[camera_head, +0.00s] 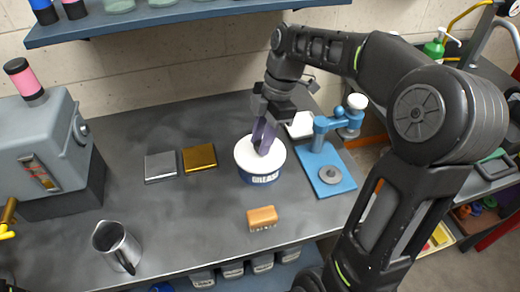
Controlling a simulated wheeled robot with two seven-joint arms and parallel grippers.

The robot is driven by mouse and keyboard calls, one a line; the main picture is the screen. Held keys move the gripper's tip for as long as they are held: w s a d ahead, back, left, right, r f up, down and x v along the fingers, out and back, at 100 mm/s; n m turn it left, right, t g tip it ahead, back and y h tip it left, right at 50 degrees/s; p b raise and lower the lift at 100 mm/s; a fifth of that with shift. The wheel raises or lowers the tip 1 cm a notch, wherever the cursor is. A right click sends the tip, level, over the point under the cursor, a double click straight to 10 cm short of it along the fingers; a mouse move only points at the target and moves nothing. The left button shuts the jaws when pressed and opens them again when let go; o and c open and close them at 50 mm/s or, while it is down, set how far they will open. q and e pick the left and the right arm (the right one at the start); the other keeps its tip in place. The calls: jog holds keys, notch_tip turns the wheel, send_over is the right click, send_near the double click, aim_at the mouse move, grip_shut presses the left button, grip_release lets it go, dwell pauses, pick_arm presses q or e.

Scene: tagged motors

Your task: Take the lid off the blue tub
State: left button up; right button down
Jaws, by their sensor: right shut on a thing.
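The blue tub (262,178) stands upright on the dark workbench, with part of a label showing on its front. Its white lid (246,155) sits on top and covers the tub's mouth. My right gripper (263,146) reaches down from above with its fingers at the middle of the lid. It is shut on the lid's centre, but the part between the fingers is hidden. I cannot tell any gap between lid and tub. My left gripper is not in view.
A blue stand (325,170) is close right of the tub. A wooden-backed brush (262,217) lies in front. Silver (160,166) and gold (199,158) plates lie left. A metal pitcher (116,246) and grey machine (45,145) stand further left. A shelf (160,18) overhangs the back.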

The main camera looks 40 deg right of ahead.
jog(key=shift+r, duration=0.1)
notch_tip(320, 180, up, 5)
jog(key=shift+f, duration=0.1)
notch_tip(320, 180, up, 5)
jog(key=p, duration=0.5)
dwell(0.5)
